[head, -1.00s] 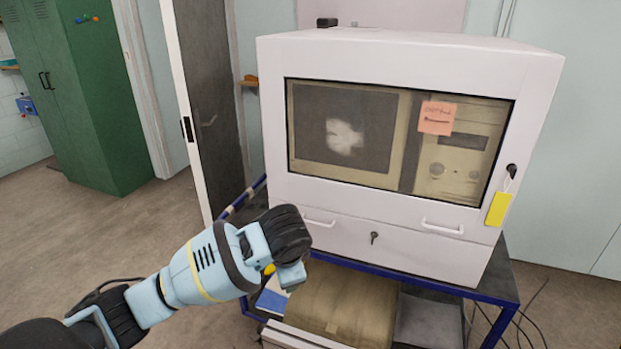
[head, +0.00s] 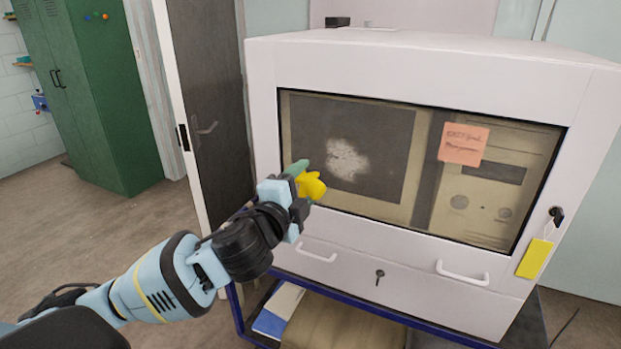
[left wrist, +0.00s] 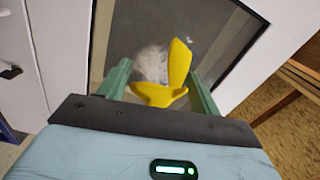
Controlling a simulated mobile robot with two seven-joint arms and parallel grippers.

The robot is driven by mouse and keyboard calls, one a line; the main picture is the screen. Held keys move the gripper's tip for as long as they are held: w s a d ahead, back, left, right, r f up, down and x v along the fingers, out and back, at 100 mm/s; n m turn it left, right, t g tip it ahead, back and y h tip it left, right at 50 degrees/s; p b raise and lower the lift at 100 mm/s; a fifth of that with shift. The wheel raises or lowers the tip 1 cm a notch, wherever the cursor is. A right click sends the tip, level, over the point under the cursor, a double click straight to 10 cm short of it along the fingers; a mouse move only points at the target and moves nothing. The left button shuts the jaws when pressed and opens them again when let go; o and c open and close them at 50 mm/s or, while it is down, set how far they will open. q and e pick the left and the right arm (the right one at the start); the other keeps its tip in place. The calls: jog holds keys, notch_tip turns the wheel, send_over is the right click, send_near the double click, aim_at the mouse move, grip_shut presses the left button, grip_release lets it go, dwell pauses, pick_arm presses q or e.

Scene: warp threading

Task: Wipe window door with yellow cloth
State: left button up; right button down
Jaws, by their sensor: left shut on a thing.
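The window door (head: 400,235) is a white-framed panel with a dark glass pane on a white cabinet. A whitish smudge (head: 346,160) marks the left part of the glass; it also shows in the left wrist view (left wrist: 151,62). My left gripper (head: 300,178) is shut on the yellow cloth (head: 312,187), at the lower left of the pane. In the left wrist view the cloth (left wrist: 165,88) bunches between the green fingertips, in front of the glass. I cannot tell whether the cloth touches the glass. My right gripper is not in view.
A pink note (head: 463,144) is on the right of the window. A yellow tag (head: 534,258) hangs at the door's right edge. Two white handles (head: 462,272) stick out below. The cabinet stands on a blue-framed cart (head: 238,310). A green locker (head: 95,95) stands far left.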

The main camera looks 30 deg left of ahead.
aim_at(314, 173)
pick_arm(q)
jog(key=shift+w, duration=0.4)
jog(key=w+b, duration=0.1)
jog(key=w, duration=0.1)
jog(key=shift+w+a+f, duration=0.1)
jog(key=shift+w, duration=0.25)
jog(key=shift+w+a+r+b, duration=0.1)
jog(key=shift+w+b, duration=0.1)
jog(key=shift+w, duration=0.35)
jog(key=shift+w+r+b, duration=0.1)
jog(key=shift+w+b, duration=0.05)
jog(key=shift+w, duration=0.4)
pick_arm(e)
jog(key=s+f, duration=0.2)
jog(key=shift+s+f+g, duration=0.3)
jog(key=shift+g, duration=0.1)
pick_arm(q)
jog(key=shift+w, duration=0.15)
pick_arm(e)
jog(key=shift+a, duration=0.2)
pick_arm(q)
jog(key=shift+w, duration=0.8)
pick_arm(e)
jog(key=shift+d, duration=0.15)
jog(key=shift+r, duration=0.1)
